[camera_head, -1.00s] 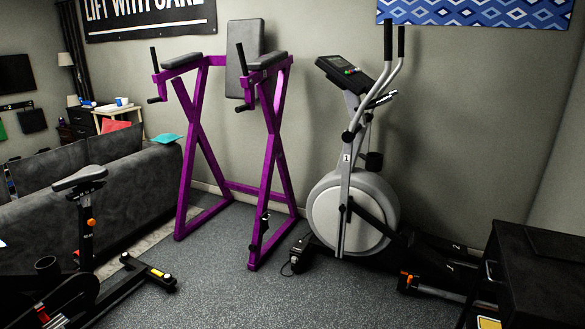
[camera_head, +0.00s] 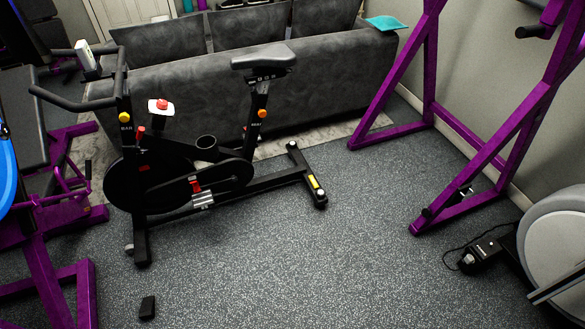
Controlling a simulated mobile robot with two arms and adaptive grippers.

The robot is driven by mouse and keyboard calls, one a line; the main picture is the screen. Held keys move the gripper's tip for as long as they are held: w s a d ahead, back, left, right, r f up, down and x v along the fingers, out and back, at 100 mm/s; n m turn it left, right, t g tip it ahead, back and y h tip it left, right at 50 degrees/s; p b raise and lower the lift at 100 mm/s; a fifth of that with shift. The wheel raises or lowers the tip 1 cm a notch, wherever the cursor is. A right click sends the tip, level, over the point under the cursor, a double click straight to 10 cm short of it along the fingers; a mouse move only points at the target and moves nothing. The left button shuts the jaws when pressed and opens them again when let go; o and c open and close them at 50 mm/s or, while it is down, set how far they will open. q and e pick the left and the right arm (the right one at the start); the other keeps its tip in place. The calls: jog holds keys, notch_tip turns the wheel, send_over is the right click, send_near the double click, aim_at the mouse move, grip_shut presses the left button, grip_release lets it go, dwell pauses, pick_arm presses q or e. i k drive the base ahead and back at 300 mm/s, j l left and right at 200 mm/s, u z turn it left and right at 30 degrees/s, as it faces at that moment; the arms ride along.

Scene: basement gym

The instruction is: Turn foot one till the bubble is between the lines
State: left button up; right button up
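No foot marked one and no bubble can be made out. A black exercise bike (camera_head: 180,170) stands on the floor left of centre. Its rear crossbar (camera_head: 306,174) carries a small yellow patch (camera_head: 314,182), too small to read, and has pale round ends. Its front crossbar (camera_head: 141,235) is to the left. Part of the grey elliptical trainer (camera_head: 555,245) shows at the right edge; its feet are out of view or hidden. Neither of my grippers is in view.
A grey sofa (camera_head: 190,100) stands behind the bike. A purple frame (camera_head: 470,205) is at right, purple gym equipment (camera_head: 60,285) at left. A small black object (camera_head: 147,307) lies on the floor. A black box with a cord (camera_head: 482,254) lies by the elliptical. The central floor is clear.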

aim_at(320, 193)
jog(key=i+j+z, duration=0.1)
jog(key=i, duration=0.3)
jog(key=i+j+z, duration=0.15)
jog(key=i, duration=0.2)
jog(key=i+j+z, duration=0.1)
jog(key=i+j, duration=0.15)
jog(key=i, duration=0.15)
